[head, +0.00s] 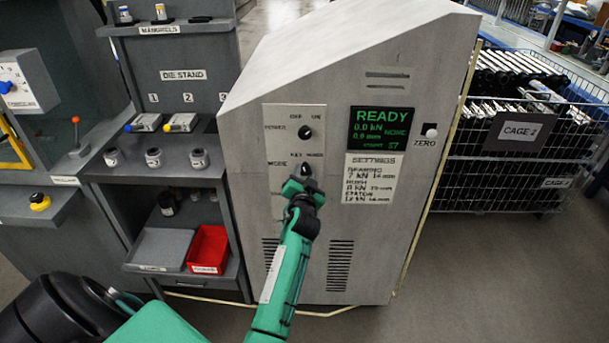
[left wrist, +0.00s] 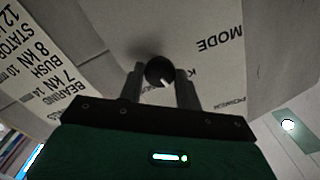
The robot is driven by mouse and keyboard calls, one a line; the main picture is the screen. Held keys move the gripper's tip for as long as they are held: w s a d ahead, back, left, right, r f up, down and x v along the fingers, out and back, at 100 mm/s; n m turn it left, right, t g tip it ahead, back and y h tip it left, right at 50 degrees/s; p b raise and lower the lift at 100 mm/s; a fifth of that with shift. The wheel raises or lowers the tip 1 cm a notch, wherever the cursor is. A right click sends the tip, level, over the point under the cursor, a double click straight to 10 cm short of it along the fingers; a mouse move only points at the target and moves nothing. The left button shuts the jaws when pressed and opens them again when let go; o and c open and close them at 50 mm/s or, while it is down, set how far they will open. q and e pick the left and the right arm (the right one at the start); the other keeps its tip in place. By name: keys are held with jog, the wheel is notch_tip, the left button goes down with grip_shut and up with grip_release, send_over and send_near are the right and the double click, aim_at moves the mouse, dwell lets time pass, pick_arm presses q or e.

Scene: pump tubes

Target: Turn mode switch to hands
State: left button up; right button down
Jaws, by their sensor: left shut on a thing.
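The mode switch is a small dark round knob with a light pointer mark on the cabinet's front panel (head: 281,145). In the left wrist view the mode knob (left wrist: 160,72) sits between my two fingers, beside the printed word MODE. My left gripper (head: 304,176) is at the panel, shut on this knob. The gripper also shows in the left wrist view (left wrist: 160,88). In the head view the KEY and HANDS lettering shows just above the gripper, which hides part of the knob. My right gripper is not in view.
A black power knob (head: 304,132) is above on the same panel. To its right are a green READY display (head: 378,131), a settings sheet (head: 370,178) and a white ZERO button (head: 430,131). A shelf unit with a red tray (head: 208,249) stands left; a wire cage (head: 510,175) stands right.

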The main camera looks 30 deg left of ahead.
pick_arm(q)
jog(key=m, duration=0.2)
jog(key=shift+m, duration=0.4)
jog(key=m+p, duration=0.1)
jog(key=m, duration=0.1)
jog(key=shift+m, duration=0.4)
jog(key=shift+r+m, duration=0.1)
jog(key=shift+m, duration=0.7)
jog(key=shift+m+p, duration=0.55)
jog(key=shift+m, duration=1.45)
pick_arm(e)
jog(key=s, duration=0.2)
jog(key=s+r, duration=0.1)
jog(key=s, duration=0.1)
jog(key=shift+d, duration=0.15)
